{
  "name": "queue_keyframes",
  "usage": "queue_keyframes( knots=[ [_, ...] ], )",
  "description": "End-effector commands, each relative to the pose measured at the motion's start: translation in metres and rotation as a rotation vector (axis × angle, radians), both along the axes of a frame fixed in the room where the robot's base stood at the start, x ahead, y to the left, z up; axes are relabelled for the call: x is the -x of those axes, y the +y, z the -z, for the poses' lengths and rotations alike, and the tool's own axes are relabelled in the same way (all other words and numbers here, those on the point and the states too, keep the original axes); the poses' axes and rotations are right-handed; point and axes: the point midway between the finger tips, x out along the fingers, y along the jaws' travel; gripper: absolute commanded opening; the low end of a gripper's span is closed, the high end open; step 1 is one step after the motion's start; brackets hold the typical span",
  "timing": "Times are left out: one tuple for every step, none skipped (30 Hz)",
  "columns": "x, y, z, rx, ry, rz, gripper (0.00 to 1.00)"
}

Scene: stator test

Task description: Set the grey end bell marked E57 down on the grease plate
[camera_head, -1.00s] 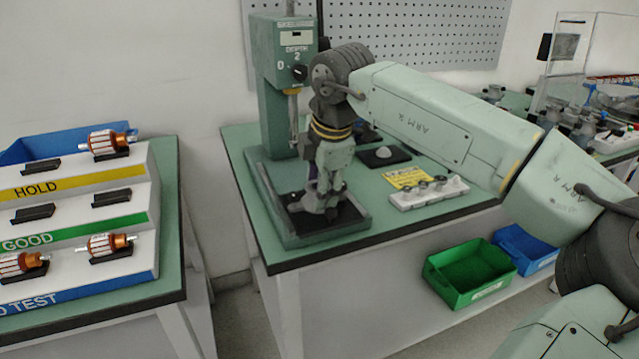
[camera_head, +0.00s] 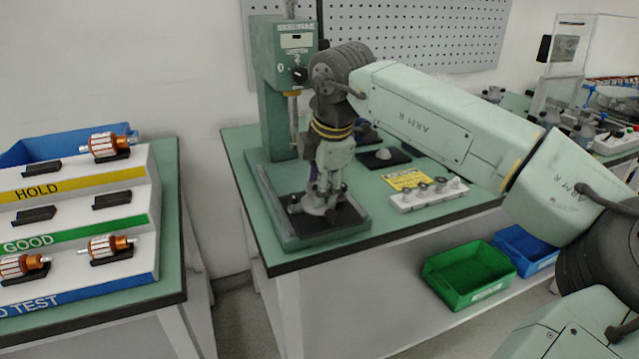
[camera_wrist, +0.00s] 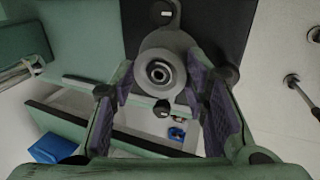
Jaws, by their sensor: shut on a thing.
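My gripper (camera_wrist: 161,90) points down over the green press base on the middle bench, its fingers shut on the grey end bell (camera_wrist: 160,52). In the wrist view, the end bell is a round grey part with a bored centre and ears; I cannot read its mark. The end bell also shows in the head view (camera_head: 315,205), low at the black plate (camera_head: 346,216) on the press base. I cannot tell whether it touches that plate. No label shows which is the grease plate.
The green press column (camera_head: 275,100) rises close behind my gripper. A yellow card (camera_head: 405,180) and a white block (camera_head: 425,196) with several small grey parts lie to the right. A stepped rack (camera_head: 75,215) with copper rotors stands on the left bench.

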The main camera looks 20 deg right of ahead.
Motion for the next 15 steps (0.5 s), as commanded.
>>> queue_keyframes(
  knots=[
    [0.0, 0.0, -0.003, 0.0, 0.001, 0.0, 0.1],
    [0.0, 0.0, -0.005, 0.0, 0.001, 0.0, 0.05],
    [0.0, 0.0, -0.008, 0.0, 0.0, 0.0, 0.05],
    [0.0, 0.0, -0.01, 0.0, 0.0, 0.0, 0.05],
    [0.0, 0.0, -0.012, 0.0, 0.0, 0.0, 0.05],
    [0.0, 0.0, -0.015, 0.001, -0.001, -0.001, 0.05],
    [0.0, 0.0, -0.017, 0.001, -0.001, -0.001, 0.05],
    [0.0, 0.0, -0.019, 0.001, -0.001, -0.001, 0.05],
    [0.0, 0.0, -0.021, 0.001, -0.001, -0.001, 0.05],
    [0.0, 0.0, -0.023, 0.001, -0.002, -0.001, 0.05],
    [0.0, 0.0, -0.025, 0.002, -0.002, 0.0, 0.05],
    [0.0, 0.0, -0.027, 0.002, -0.002, 0.0, 0.05],
    [0.0, 0.0, -0.029, 0.002, -0.002, 0.0, 0.05],
    [0.0, 0.0, -0.031, 0.001, -0.002, -0.001, 0.05],
    [0.0, 0.0, -0.033, 0.001, -0.002, -0.001, 0.05]
  ],
)
